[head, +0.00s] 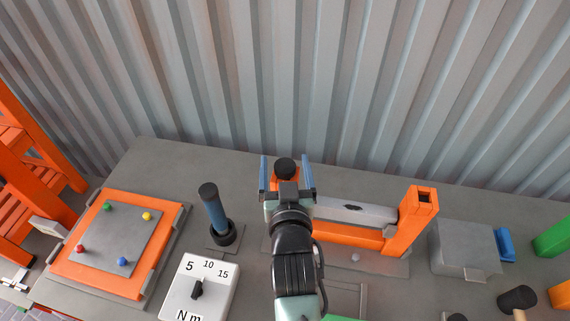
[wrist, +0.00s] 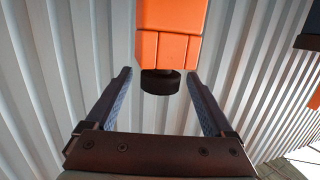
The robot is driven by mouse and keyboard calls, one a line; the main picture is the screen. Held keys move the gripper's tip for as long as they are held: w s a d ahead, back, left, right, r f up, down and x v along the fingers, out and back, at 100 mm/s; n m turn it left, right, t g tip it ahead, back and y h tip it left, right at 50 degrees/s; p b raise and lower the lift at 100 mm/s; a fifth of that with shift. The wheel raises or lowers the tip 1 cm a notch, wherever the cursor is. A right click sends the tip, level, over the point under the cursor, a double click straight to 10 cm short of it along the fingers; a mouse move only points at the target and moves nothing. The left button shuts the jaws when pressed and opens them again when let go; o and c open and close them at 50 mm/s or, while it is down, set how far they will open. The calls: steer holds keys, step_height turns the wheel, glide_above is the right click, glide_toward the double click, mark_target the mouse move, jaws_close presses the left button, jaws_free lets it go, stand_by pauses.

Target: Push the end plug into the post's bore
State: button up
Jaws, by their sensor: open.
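The end plug (head: 285,168) is a dark, round-headed piece at the top of the left orange post (head: 277,183). In the wrist view the plug (wrist: 160,82) stands out from the end of the orange post (wrist: 170,40), and any part inside the bore is hidden. My gripper (head: 285,175) is open. Its two blue-padded fingers stand to either side of the plug and post end, with gaps on both sides. In the wrist view the gripper (wrist: 160,72) also shows nothing held between its fingers.
An orange rail (head: 350,233) runs to a right post (head: 412,220) with an open square top. A blue-handled tool (head: 212,210), a torque dial box (head: 200,288), an orange board (head: 110,245) and a grey box (head: 466,247) share the bench. A corrugated wall (head: 300,80) stands behind.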

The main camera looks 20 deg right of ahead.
steer(key=b+v, duration=0.3)
steer(key=v, duration=1)
stand_by(0.4)
